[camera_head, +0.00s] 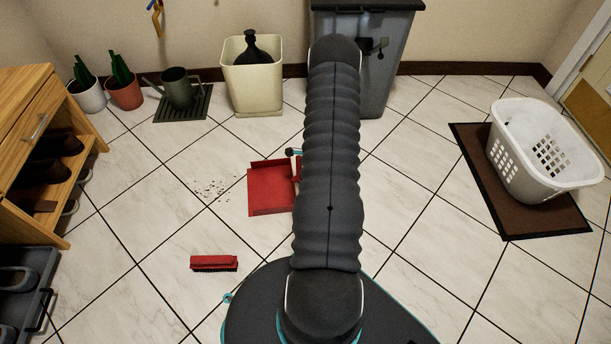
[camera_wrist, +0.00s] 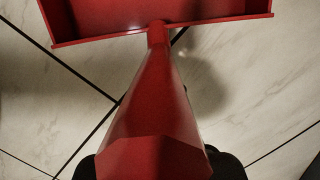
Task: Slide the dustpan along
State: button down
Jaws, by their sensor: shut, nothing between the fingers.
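The red dustpan (camera_head: 270,190) lies flat on the tiled floor, with its open side toward the left and its right side partly hidden behind my arm. In the wrist view its red handle (camera_wrist: 152,110) runs from the bottom middle up to the pan at the top edge. My gripper (camera_wrist: 156,165) is shut and holds nothing. Its dark parts show on both sides of the handle at the bottom, and the handle hides its fingertips. Whether they touch the handle cannot be told. In the head view my arm hides most of the gripper. Dark crumbs (camera_head: 212,189) lie left of the pan.
A red brush (camera_head: 214,263) lies front left of the dustpan. A shoe cabinet (camera_head: 45,130) stands at the left. Potted plants, a watering can (camera_head: 178,90), a cream bin (camera_head: 252,80) and a grey bin (camera_head: 385,70) line the wall. A white basket (camera_head: 540,150) stands on a brown mat right.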

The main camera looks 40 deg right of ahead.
jog(key=shift+r, duration=0.1)
jog(key=p+v, duration=0.6)
jog(key=v, duration=0.3)
jog(key=shift+r, duration=0.4)
jog(key=shift+s, duration=0.15)
